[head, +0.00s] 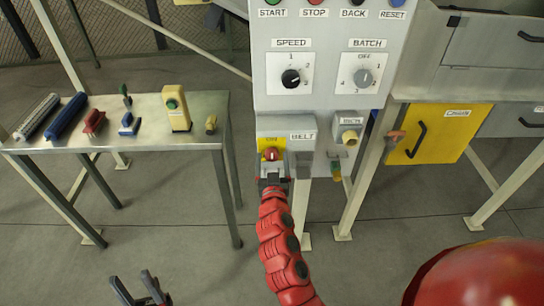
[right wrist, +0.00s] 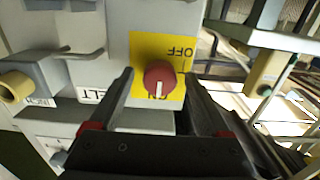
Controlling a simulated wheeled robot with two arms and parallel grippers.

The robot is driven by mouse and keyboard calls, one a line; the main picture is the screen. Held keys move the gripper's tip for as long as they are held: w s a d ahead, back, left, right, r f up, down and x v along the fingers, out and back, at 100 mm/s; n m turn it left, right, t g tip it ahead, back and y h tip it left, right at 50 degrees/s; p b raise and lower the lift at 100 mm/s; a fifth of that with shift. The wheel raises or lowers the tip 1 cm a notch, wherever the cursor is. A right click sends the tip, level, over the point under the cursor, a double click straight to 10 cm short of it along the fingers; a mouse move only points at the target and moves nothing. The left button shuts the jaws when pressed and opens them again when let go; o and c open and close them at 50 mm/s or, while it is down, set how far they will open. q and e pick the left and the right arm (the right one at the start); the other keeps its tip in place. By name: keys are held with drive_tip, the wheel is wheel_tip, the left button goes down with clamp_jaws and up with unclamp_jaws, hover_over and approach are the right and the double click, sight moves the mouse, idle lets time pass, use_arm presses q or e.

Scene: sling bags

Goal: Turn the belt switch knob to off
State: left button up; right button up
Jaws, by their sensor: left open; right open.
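The belt switch is a grey box labelled BELT (head: 302,135) at the bottom of the control panel, with a yellow plate. Its red knob (head: 270,154) also shows in the right wrist view (right wrist: 160,75). In that view the knob's white mark points down at ON, and OFF is at the plate's upper right. My right gripper (right wrist: 157,82) is open, with one finger on each side of the knob. I cannot tell whether the fingers touch it. The gripper also shows in the head view (head: 273,176). My left gripper (head: 141,286) is open and empty, low over the floor.
The panel above carries the SPEED dial (head: 291,78) and the BATCH dial (head: 363,77). A grey box with a tan knob (head: 349,137) is right of the belt switch. A metal table (head: 205,132) with several tools stands left; a yellow drawer (head: 440,135) is right.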

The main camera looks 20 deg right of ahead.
drive_tip(key=shift+w+d, duration=0.1)
drive_tip(key=shift+w, duration=0.2)
clamp_jaws()
